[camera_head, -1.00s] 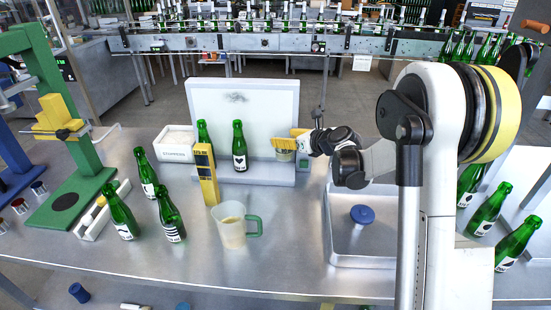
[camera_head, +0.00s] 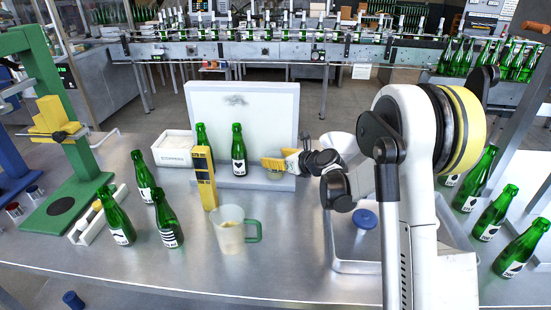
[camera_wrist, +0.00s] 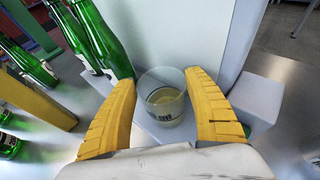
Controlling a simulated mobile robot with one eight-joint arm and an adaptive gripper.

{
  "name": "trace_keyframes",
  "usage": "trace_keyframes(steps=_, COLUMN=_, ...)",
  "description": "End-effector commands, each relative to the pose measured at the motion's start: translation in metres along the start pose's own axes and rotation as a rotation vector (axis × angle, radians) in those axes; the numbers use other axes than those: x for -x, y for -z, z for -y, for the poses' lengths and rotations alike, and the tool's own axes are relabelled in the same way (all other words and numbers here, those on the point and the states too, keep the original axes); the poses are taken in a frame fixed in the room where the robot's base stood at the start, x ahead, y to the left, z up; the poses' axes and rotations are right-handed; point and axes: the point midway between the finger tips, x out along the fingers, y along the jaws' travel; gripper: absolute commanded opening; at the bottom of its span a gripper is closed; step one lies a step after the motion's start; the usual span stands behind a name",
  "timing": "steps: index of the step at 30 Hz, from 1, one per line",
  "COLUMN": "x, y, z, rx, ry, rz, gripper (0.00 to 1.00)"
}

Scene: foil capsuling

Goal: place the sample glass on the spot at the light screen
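The light screen (camera_head: 270,108) is a pale upright panel with a low ledge in front. The sample glass (camera_wrist: 165,100), clear with pale yellowish liquid, stands upright on or just above the ledge in the wrist view; contact underneath is hard to tell. In the head view the glass (camera_head: 276,174) is partly hidden by my yellow fingers. My gripper (camera_wrist: 168,92) is open, one finger on each side of the glass. A gap shows at the left finger; the right finger is very close to the glass. The spot itself is not visible.
A green bottle (camera_head: 238,152) stands on the ledge left of the glass. A yellow upright device (camera_head: 205,178) and a jug with a green handle (camera_head: 230,232) stand in front. Several bottles stand at left. A metal tray (camera_head: 352,266) lies right.

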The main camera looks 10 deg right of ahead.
Motion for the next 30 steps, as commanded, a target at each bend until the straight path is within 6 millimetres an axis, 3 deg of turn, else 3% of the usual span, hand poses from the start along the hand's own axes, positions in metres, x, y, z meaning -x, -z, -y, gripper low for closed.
trace_keyframes(steps=13, x=0.005, y=-0.004, z=0.000, rx=0.000, ry=0.001, rz=0.000, gripper=0.78)
trace_keyframes(steps=17, x=0.026, y=-0.005, z=0.001, rx=-0.002, ry=0.001, rz=0.000, gripper=0.78)
trace_keyframes(steps=24, x=0.082, y=-0.005, z=0.001, rx=-0.002, ry=0.002, rz=0.000, gripper=0.78)
trace_keyframes(steps=30, x=0.113, y=-0.004, z=0.001, rx=0.000, ry=0.002, rz=0.000, gripper=0.78)
